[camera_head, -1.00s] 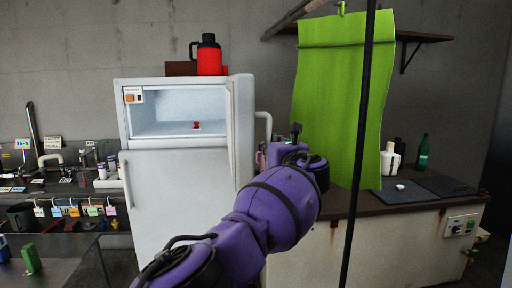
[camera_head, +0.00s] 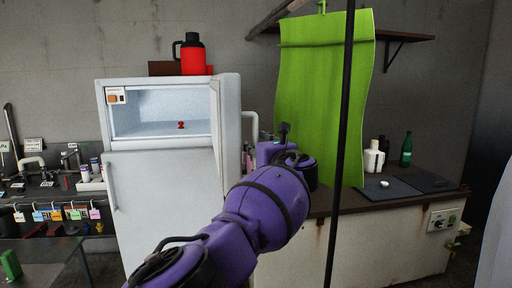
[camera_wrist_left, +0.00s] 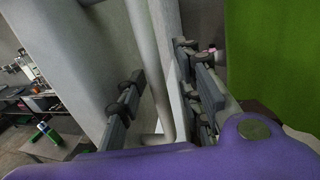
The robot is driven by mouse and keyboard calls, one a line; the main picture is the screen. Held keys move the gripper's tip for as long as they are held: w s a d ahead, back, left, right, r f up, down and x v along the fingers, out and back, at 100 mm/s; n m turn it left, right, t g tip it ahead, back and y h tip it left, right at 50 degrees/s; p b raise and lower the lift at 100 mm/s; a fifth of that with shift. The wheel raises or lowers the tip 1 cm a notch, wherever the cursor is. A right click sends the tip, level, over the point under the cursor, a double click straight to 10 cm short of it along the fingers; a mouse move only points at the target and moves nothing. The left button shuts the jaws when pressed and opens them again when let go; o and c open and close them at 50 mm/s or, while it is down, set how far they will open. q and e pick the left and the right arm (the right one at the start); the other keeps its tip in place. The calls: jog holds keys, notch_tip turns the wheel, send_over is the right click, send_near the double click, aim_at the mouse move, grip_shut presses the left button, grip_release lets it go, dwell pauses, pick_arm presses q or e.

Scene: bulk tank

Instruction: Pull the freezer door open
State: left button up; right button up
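The white fridge (camera_head: 165,200) stands left of centre in the head view. Its upper freezer compartment (camera_head: 150,105) is open to view, with a small red item (camera_head: 181,125) inside. The freezer door (camera_head: 229,120) is swung out at the compartment's right side, its curved handle (camera_head: 252,122) on the outer face. My left gripper (camera_wrist_left: 160,62) is open in the wrist view, with the pale vertical handle bar (camera_wrist_left: 153,75) between its fingers; I cannot tell if they touch it. In the head view my purple arm largely hides this gripper. My right gripper is not in view.
A red-and-black flask (camera_head: 193,55) stands on the fridge. A green sheet (camera_head: 322,100) hangs right of the door, behind a thin dark pole (camera_head: 343,150). A counter (camera_head: 385,235) with bottles is at right, a cluttered bench (camera_head: 50,195) at left.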

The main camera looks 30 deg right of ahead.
pick_arm(q)
jog(key=shift+w+a, duration=0.1)
jog(key=shift+w, duration=0.05)
jog(key=s+a, duration=0.1)
jog(key=s, duration=1.1)
jog(key=shift+a, duration=0.15)
